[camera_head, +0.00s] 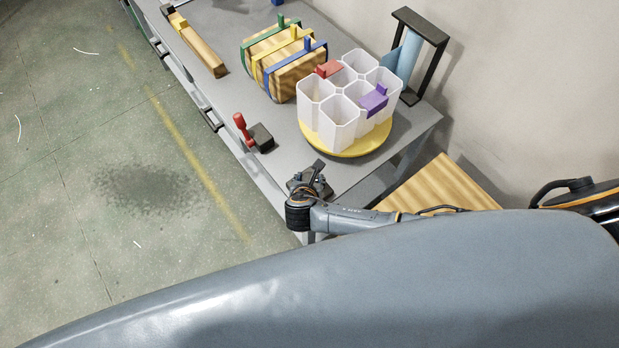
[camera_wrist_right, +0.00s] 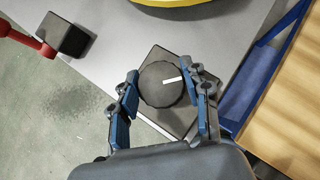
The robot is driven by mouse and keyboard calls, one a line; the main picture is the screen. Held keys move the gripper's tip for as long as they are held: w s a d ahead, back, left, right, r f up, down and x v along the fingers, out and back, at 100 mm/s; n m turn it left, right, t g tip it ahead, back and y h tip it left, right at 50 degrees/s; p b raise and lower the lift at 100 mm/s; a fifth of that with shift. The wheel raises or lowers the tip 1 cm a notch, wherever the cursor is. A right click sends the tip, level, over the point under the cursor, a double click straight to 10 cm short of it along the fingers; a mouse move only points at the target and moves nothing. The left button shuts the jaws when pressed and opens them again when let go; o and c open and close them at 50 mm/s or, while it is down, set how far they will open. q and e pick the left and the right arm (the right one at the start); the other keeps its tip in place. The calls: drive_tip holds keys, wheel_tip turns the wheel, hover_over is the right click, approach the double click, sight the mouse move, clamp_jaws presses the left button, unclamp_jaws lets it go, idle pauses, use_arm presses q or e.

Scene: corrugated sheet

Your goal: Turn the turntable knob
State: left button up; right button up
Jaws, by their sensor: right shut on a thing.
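The turntable knob (camera_wrist_right: 160,84) is a dark round knob with a white pointer mark, on a dark square base (camera_wrist_right: 155,121) in the right wrist view. The white mark points to the right and slightly up. My right gripper (camera_wrist_right: 161,88) has its blue-padded fingers on either side of the knob, shut on it. In the head view the right gripper (camera_head: 314,177) is at the near corner of the grey table and hides most of the knob. The yellow turntable (camera_head: 345,145) carries several white open-topped bins (camera_head: 328,114), with a red block and a purple block on them. My left gripper is out of view.
A red-handled lever (camera_head: 241,126) on a dark block stands left of the turntable. Wooden blocks with coloured straps (camera_head: 284,67) and a dark frame (camera_head: 423,33) stand farther back. The table's front edge is close to the knob.

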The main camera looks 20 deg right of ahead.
drive_tip(key=m+g+h, duration=0.1)
drive_tip(key=m, duration=0.1)
drive_tip(key=m+g+h, duration=0.1)
drive_tip(key=m+h, duration=0.1)
drive_tip(key=m, duration=0.1)
drive_tip(key=shift+a+m+g, duration=0.1)
drive_tip(key=shift+m+g, duration=0.2)
drive_tip(key=shift+g, duration=0.1)
drive_tip(key=shift+m+g+h+b, duration=0.8)
drive_tip(key=shift+m+g, duration=0.5)
drive_tip(key=shift+m, duration=0.6)
drive_tip(key=o, duration=1.2)
wheel_tip(320, 180, up, 10)
